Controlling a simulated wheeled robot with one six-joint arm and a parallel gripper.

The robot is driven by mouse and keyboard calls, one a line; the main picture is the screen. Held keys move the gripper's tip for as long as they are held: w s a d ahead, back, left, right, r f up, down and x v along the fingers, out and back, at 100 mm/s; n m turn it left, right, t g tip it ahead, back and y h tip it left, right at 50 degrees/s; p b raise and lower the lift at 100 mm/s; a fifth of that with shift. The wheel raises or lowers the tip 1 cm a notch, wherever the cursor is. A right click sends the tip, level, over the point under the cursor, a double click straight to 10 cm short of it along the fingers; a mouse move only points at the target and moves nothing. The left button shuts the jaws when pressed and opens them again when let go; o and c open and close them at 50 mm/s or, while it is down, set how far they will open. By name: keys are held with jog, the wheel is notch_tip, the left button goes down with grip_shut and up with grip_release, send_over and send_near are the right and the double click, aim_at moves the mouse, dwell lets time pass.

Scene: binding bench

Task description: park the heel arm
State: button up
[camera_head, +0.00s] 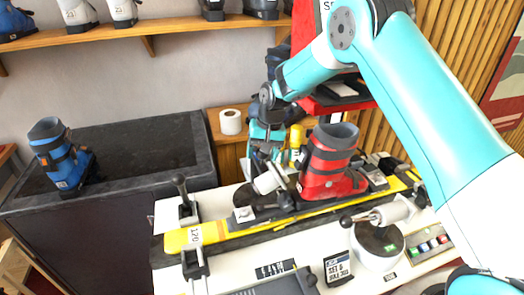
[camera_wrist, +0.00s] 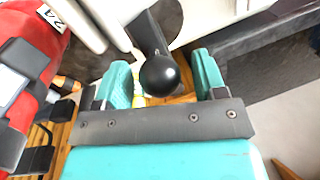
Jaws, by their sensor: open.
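A red ski boot (camera_head: 330,165) stands in the binding on a yellow ski (camera_head: 228,232); its red side fills the left of the wrist view (camera_wrist: 45,45). The heel arm appears to be the pale cylinder (camera_head: 268,181) at the boot's left, above a dark round base. In the wrist view a black ball knob (camera_wrist: 160,74) on a dark bar lies between the fingers of my gripper (camera_wrist: 163,78). My gripper (camera_head: 262,152) is open around the knob; I cannot tell whether either finger touches it. In the head view my gripper hides the knob.
A second arm (camera_head: 395,210) with a black knob stands on a round base at the bench's right. Clamp levers (camera_head: 182,190) rise at the ski's left end. A card (camera_head: 338,268) stands in front. A blue boot (camera_head: 62,158) sits on the dark counter (camera_head: 150,145).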

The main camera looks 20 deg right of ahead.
grip_shut()
jog(key=shift+a, duration=0.1)
jog(key=w+a+m+t+h+b, duration=0.1)
jog(key=w+a+m+b, duration=0.3)
jog(key=m, duration=1.4)
jog(key=shift+w+a+r+t+h+b, duration=0.15)
jog(key=shift+w+a+t+h+b, duration=0.45)
jog(key=shift+w+a, duration=1.45)
jog(key=shift+p, duration=0.3)
jog(key=shift+w+d, duration=0.1)
